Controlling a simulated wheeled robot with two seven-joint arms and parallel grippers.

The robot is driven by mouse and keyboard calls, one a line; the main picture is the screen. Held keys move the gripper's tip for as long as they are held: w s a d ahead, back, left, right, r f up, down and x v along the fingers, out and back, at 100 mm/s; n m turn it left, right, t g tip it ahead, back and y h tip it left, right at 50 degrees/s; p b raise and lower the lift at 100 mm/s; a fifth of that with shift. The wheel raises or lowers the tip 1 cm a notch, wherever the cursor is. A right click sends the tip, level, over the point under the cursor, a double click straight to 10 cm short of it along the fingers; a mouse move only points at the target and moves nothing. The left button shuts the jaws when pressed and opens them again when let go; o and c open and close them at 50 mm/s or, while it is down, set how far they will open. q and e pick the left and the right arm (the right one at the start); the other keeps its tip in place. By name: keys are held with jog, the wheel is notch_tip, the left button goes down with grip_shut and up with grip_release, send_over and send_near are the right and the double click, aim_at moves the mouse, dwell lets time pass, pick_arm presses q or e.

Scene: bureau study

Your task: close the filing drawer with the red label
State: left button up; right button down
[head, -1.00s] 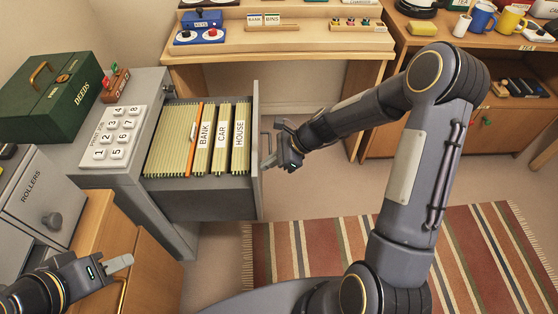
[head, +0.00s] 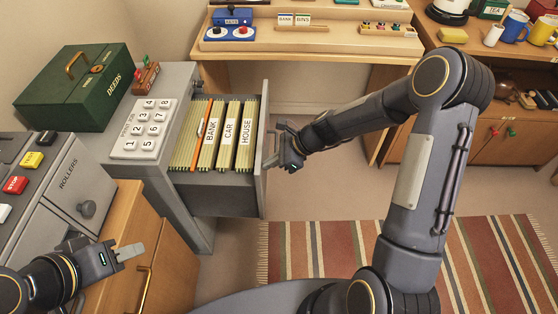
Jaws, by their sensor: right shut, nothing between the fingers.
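The open filing drawer (head: 225,203) sticks out to the right from the grey cabinet (head: 180,95). It holds hanging files with tabs reading BANK, CAR and HOUSE. Its front panel (head: 264,150) is seen nearly edge-on, and no red label shows on it. My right gripper (head: 272,163) is shut and empty at the outer side of the front panel, by the handle. I cannot tell for certain whether its fingertips touch the panel. My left gripper (head: 130,252) is at the lower left, away from the drawer, over the wooden cabinet; its finger gap cannot be made out.
A grey ROLLERS unit (head: 75,185) stands at left. A wooden desk (head: 300,45) is behind. Floor right of the drawer is free, with a striped rug (head: 330,250).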

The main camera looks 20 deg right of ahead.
jog(key=w+a+p, duration=0.1)
jog(key=w+a, duration=0.1)
jog(key=a, duration=0.6)
jog(key=w+a+p, duration=0.2)
jog(key=a, duration=0.6)
jog(key=w+a+p, duration=0.2)
jog(key=a, duration=0.6)
jog(key=shift+w+a, duration=0.15)
jog(key=shift+w, duration=0.25)
jog(key=shift+w+a, duration=0.2)
jog(key=shift+a, duration=0.45)
jog(key=shift+a+r, duration=0.15)
jog(key=shift+r, duration=0.05)
jog(key=shift+w, duration=0.1)
jog(key=shift+d, duration=0.25)
jog(key=d, duration=0.1)
jog(key=s+d, duration=0.1)
jog(key=d, duration=0.2)
jog(key=shift+s+d+r, duration=0.25)
jog(key=shift+d+r, duration=0.05)
jog(key=shift+r, duration=0.05)
jog(key=v, duration=0.8)
jog(key=shift+d+p, duration=0.35)
jog(key=shift+d, duration=0.05)
jog(key=shift+s+r, duration=0.1)
jog(key=shift+s, duration=0.05)
